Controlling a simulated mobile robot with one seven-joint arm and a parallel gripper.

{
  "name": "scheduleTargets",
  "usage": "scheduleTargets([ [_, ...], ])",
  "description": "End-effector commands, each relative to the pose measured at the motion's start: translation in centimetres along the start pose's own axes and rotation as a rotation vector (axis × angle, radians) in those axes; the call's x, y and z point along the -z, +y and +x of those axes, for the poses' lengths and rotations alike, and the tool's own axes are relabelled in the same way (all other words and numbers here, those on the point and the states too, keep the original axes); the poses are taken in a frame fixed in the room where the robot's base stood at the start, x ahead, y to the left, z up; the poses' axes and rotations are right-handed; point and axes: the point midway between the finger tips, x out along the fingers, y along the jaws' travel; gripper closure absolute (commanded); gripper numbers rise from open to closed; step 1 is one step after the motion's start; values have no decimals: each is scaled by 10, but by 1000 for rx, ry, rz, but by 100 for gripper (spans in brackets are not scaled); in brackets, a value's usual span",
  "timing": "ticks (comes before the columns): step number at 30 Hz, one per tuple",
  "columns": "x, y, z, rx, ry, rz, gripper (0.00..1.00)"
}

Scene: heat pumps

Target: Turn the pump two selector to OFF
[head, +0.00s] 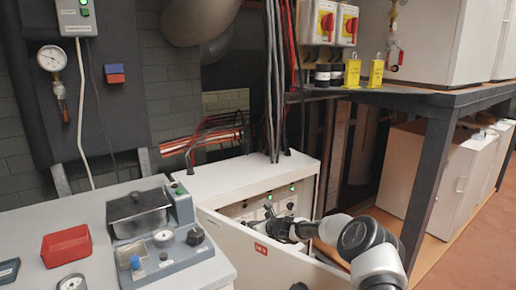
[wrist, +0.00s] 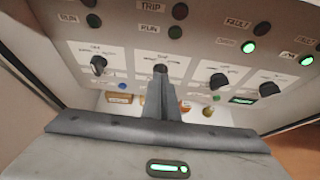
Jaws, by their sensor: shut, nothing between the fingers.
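The control panel (head: 232,210) sits in the white cabinet, behind its open front door. In the wrist view it carries a row of black selectors. My gripper (wrist: 160,82) is shut, with its fingertips at the second selector from the left (wrist: 160,69) and covering its lower part. Whether they touch it I cannot tell. A first selector (wrist: 98,66) is to its left; a third (wrist: 218,80) and a fourth (wrist: 269,89) are to its right. The plate lettering is too blurred to tell which is pump two or where OFF is. My gripper is small in the head view (head: 270,217).
The cabinet door (head: 262,252) with a red label stands in front of the panel, below my arm. Two green lamps (wrist: 249,47) (wrist: 306,60) are lit. A grey bench (head: 30,228) stands left, and a dark-framed shelf (head: 428,97) right.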

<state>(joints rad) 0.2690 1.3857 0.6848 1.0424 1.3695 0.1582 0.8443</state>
Motion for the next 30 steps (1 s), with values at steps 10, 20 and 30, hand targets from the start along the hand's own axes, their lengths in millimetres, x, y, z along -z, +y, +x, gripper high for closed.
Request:
scheduleTargets([
  [10,11,-1,-23,-2,0,2,100],
  [20,-5,7,-28,-14,-8,-67,100],
  [30,-116,101,-117,-181,-45,-861,100],
])
